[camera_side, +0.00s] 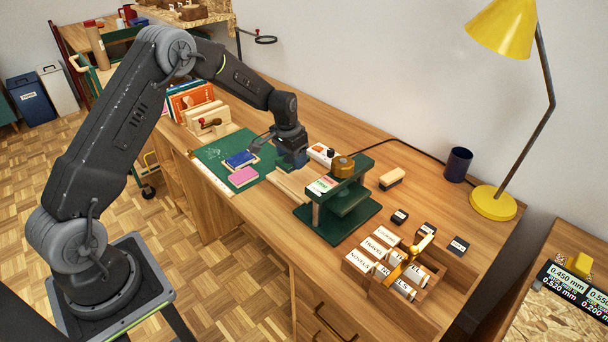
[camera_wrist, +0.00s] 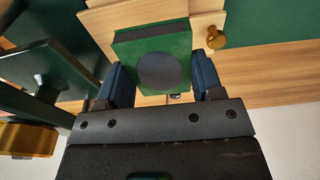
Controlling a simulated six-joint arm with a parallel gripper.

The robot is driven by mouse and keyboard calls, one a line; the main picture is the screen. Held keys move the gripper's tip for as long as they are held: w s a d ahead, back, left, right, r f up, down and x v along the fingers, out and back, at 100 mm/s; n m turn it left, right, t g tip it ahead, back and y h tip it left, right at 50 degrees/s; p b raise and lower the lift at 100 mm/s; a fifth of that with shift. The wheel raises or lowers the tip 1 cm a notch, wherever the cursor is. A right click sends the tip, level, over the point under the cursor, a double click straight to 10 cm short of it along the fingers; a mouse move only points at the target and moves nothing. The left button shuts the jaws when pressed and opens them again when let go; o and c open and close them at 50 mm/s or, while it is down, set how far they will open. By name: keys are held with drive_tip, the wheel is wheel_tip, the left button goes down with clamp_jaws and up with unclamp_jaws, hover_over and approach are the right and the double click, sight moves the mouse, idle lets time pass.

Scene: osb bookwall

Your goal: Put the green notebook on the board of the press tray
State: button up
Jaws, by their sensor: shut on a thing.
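My gripper (camera_side: 291,158) is shut on the green notebook. In the wrist view the notebook (camera_wrist: 152,42) is a green block with a dark round patch, between the two blue finger pads of my gripper (camera_wrist: 163,80). In the side view the gripper hides most of it. The pale wooden press tray (camera_side: 287,189) sticks out from the green press (camera_side: 352,198). In the wrist view the tray's wood (camera_wrist: 205,22) shows behind the notebook, with a brass knob (camera_wrist: 216,38) at right. I cannot tell whether the notebook touches the board.
A blue notebook (camera_side: 240,159) and a pink notebook (camera_side: 243,177) lie on the green mat (camera_side: 213,152). A book rack (camera_side: 207,117) stands behind. A label box (camera_side: 372,265), yellow lamp (camera_side: 493,203) and dark cup (camera_side: 457,165) stand at right. The press also fills the wrist view's left side.

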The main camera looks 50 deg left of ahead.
sight(305, 181)
drive_tip(key=w+d+f, duration=0.2)
drive_tip(key=shift+w+d+f, duration=0.1)
drive_tip(key=shift+d+f, duration=0.05)
drive_tip(key=shift+d, duration=0.2)
drive_tip(key=shift+f, duration=1.85)
drive_tip(key=shift+f, duration=0.15)
drive_tip(key=o, duration=1)
